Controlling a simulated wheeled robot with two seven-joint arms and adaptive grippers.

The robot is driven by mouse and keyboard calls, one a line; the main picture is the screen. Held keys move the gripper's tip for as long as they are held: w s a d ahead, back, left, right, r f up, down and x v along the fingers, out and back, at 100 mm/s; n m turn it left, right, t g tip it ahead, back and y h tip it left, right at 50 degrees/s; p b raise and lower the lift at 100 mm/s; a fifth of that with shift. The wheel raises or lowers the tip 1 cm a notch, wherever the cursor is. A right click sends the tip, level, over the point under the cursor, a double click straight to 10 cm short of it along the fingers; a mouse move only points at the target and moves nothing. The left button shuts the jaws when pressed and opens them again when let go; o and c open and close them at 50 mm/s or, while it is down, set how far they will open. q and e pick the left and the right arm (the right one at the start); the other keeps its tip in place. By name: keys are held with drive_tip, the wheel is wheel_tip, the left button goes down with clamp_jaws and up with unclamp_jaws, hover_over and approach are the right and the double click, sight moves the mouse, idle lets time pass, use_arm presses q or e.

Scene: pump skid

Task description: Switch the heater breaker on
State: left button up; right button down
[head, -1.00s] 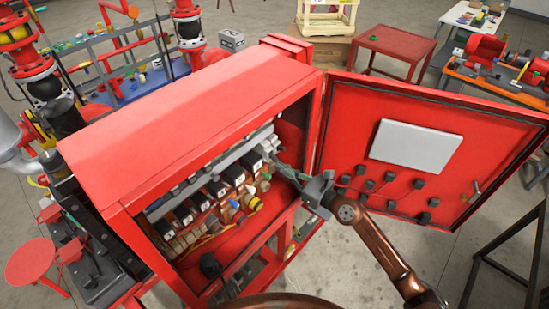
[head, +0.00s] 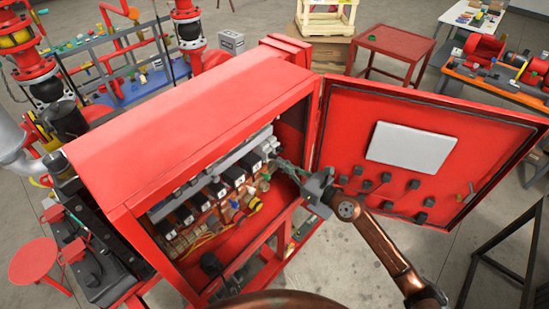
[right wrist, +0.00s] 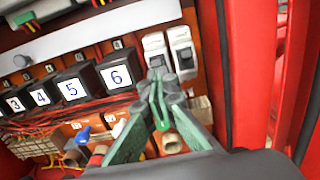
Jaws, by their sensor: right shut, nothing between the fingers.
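The open red cabinet (head: 190,115) holds a row of black numbered relays (head: 223,180). In the right wrist view, two white breaker modules with dark switches stand right of relay 6 (right wrist: 119,75): a left breaker (right wrist: 154,44) and a right breaker (right wrist: 182,42). I cannot read a heater label on either. My right gripper (head: 278,163) reaches into the cabinet at its right side. In the wrist view its shut, empty green-grey fingertips (right wrist: 159,80) overlap the lower end of the left breaker; whether they touch it I cannot tell. My left gripper is not in view.
The cabinet door (head: 415,145) stands open to the right, behind my right arm. The cabinet's red side wall (right wrist: 250,70) is close to the right of the gripper. Wires and coloured fittings (right wrist: 85,138) lie below the relays.

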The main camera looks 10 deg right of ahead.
drive_tip(key=f+b+v, duration=0.1)
drive_tip(key=b+v, duration=0.1)
drive_tip(key=v, duration=0.4)
drive_tip(key=shift+d+b, duration=0.15)
drive_tip(key=shift+b, duration=0.15)
idle(0.3)
drive_tip(key=shift+s+f, duration=0.15)
drive_tip(key=shift+s, duration=0.05)
